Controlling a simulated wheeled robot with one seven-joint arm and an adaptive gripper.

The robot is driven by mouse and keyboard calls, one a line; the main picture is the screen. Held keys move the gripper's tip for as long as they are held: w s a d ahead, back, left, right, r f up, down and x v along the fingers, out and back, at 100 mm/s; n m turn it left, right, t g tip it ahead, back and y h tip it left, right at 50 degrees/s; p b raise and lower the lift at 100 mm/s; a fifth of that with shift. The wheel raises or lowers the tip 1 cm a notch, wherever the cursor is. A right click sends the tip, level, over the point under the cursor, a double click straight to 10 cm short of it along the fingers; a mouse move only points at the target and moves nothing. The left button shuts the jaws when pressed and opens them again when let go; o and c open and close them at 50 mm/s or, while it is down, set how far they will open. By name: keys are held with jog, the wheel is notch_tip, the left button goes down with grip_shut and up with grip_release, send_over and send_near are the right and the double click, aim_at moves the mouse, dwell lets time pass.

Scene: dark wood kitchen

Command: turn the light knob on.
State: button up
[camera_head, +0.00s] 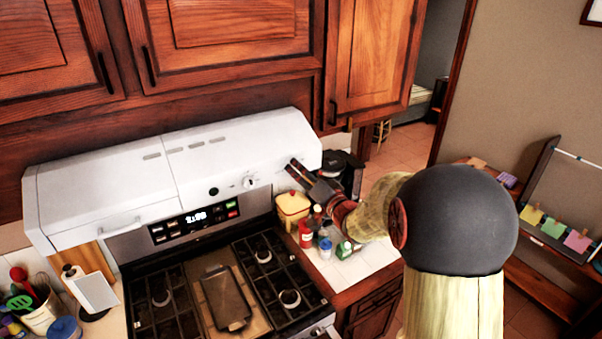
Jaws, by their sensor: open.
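The white range hood (165,175) hangs under the cabinets above the stove. Its front carries a small black round part (213,191) and a pale knob (249,182) with marks around it to the right. I cannot tell from labels which one is the light knob, or its setting. My gripper (289,179) is open, its dark fingers pointing left towards the hood's right end. It appears to the right of the pale knob, with a gap in the picture and no visible contact. Nothing shows between the fingers.
Below is a stove (215,285) with a dark griddle pan (226,298). A yellow canister (292,209) and several small bottles stand on the right counter under my arm. A dark coffee maker (343,172) stands behind. Wooden cabinets (225,45) close off the space above the hood.

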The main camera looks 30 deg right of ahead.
jog(key=s, duration=1.2)
jog(key=shift+d, duration=0.15)
jog(key=shift+w, duration=0.1)
jog(key=s+d+f+n+g+h, duration=0.1)
jog(key=s+d+f+g+h, duration=0.25)
jog(key=f, duration=0.25)
jog(key=s+d+f+g+h, duration=0.2)
jog(key=d+f+g, duration=0.1)
jog(key=d+f, duration=0.25)
jog(key=s+a+f+n+g+b, duration=0.1)
jog(key=s+a+f+g+b, duration=0.1)
jog(key=s+f+g+b, duration=0.45)
jog(key=s+a+f+n+y+b, duration=0.1)
jog(key=s+a+f+n+b, duration=0.1)
jog(key=s+a+f+b, duration=0.2)
jog(key=s+a+f+n+y+b, duration=0.2)
jog(key=s+a+f+b, duration=0.3)
jog(key=a+b, duration=0.6)
jog(key=s+a+f+n+y+b, duration=0.2)
jog(key=s+a+f+b, duration=0.2)
jog(key=a+b, duration=0.3)
jog(key=s+a, duration=0.1)
jog(key=a, duration=0.3)
jog(key=shift+a+f+n+t+b, duration=0.2)
jog(key=shift+a+n+t+b, duration=0.1)
jog(key=shift+a+n, duration=0.1)
